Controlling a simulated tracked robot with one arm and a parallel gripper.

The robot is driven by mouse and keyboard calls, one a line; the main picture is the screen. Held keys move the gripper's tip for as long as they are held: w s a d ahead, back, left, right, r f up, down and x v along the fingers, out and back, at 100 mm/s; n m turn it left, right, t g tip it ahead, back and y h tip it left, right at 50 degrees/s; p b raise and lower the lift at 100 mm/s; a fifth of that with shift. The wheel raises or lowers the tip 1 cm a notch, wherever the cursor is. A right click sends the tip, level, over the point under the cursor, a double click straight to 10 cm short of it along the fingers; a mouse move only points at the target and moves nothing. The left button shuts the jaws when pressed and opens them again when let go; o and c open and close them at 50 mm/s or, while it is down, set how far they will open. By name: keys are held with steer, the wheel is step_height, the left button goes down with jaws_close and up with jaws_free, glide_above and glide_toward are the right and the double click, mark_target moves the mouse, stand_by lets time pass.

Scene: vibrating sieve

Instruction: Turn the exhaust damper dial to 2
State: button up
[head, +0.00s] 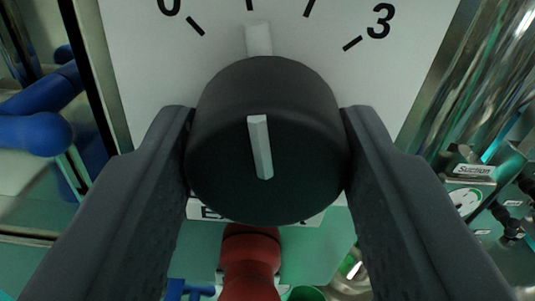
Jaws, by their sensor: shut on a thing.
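The exhaust damper dial (268,185) is a round black knob with a white line on its face, in the middle of the head view. A white pointer tab (258,40) stands out at its upper edge. The tab lines up with the first tick to the right of the 0, on the white scale plate (145,70). The 0 and the 3 show; the numerals between them are cut off by the top edge. My gripper (268,160) is shut on the knob, one finger on its left side and one on its right. Lettering below the knob is mostly hidden.
A red rounded part (250,258) sits just below the knob. Blue rounded handles (38,132) are at the left. A shiny metal cylinder (475,70) and a small gauge (465,200) are at the right.

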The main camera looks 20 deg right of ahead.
steer(key=shift+w+f+m, duration=0.1)
steer(key=shift+f+m, duration=0.05)
steer(key=shift+m, duration=0.15)
stand_by(0.8)
stand_by(0.3)
steer(key=shift+r, duration=0.25)
steer(key=shift+f, duration=0.2)
